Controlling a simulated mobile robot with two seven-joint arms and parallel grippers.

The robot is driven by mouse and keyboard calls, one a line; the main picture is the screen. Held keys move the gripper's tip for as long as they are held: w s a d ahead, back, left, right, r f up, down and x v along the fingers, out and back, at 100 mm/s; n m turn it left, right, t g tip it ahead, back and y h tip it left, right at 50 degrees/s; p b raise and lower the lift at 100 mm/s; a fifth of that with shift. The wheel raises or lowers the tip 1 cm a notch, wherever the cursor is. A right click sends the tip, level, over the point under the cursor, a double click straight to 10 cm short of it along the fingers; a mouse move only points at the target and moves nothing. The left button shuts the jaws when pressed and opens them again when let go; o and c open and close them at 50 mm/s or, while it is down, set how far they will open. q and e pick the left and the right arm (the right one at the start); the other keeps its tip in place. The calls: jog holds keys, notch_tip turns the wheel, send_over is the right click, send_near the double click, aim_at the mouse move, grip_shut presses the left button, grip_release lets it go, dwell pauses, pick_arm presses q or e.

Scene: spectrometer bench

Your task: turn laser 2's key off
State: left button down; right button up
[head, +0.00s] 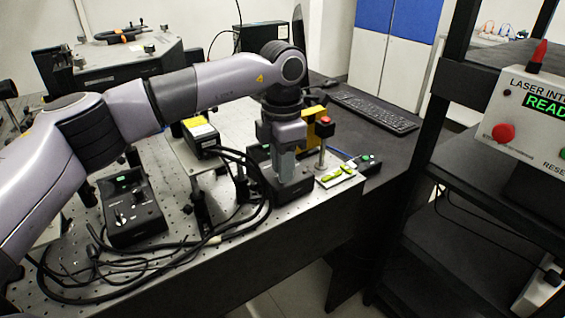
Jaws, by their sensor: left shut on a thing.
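My left gripper (288,172) points straight down onto a black laser control box (262,184) near the bench's front edge. It is shut on the small key on top of this box; the fingers hide the key, so its angle cannot be told. A second, similar black control box (135,208) stands to the left, with a green light and a small key switch on its top. I cannot read which number either box carries. My right gripper is not in view.
Black cables (215,240) loop along the bench's front. A yellow-topped laser head (201,135) stands behind my gripper's left. A keyboard (375,112) is at the back. The interlock panel (530,110) at right reads "READ", cut off.

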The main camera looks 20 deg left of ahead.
pick_arm(q)
jog(key=shift+n, duration=1)
jog(key=c, duration=1)
grip_release()
jog(key=shift+o, duration=0.2)
jog(key=shift+r, duration=0.1)
notch_tip(320, 180, up, 7)
jog(key=shift+r, duration=0.1)
